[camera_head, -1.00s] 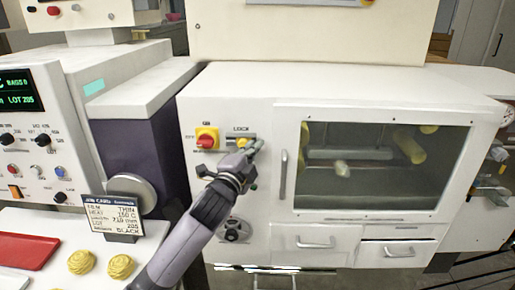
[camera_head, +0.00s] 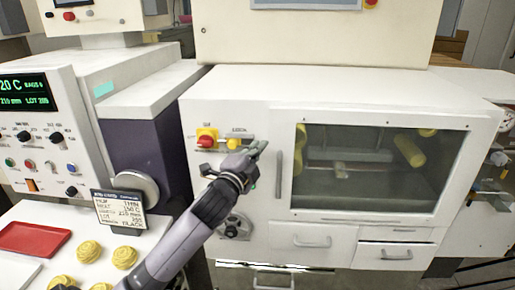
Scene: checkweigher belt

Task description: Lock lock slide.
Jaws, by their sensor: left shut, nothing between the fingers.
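The lock slide (camera_head: 233,143) is a small yellow and grey fitting under a label on the white machine front, to the right of a red knob on a yellow plate. The label reads LOCK in the earlier frame. My left gripper (camera_head: 259,149) is shut and empty. Its fingertips show just right of the slide, in front of the panel, and its body covers the area below. I cannot tell whether the fingers touch the slide. My right gripper is not in view.
The red knob (camera_head: 206,138) is close left of the slide. A windowed door (camera_head: 365,168) with a vertical handle (camera_head: 278,174) stands close right. A black dial (camera_head: 235,227) and drawers (camera_head: 397,253) lie below. Yellow coiled items (camera_head: 89,251) and a red tray (camera_head: 33,240) are at lower left.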

